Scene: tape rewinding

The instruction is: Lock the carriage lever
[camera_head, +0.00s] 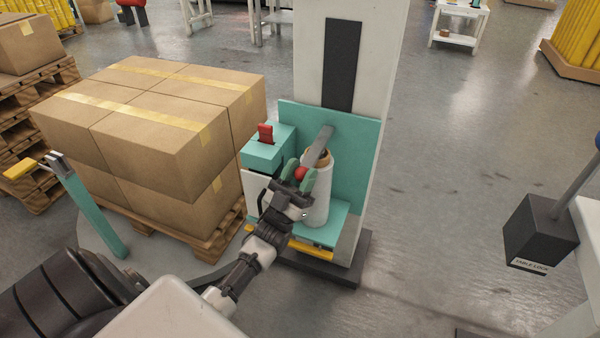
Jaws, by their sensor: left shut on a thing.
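The carriage (355,165) is a teal plate on a white mast, with a white film roll (318,200) standing upright on its lower shelf. A grey carriage lever (318,148) slopes from the plate down toward the left and ends in a red knob (301,173). My left gripper (299,174) has its green-tipped fingers around the red knob, in front of the roll. The fingers hide part of the lever's end and of the roll. My right gripper is out of view.
A teal box with a red switch (265,133) sits left of the lever. Stacked cartons (150,110) on a pallet stand at the left. A dark block (540,232) with a label and a grey rod stands at the right. The floor between mast and block is clear.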

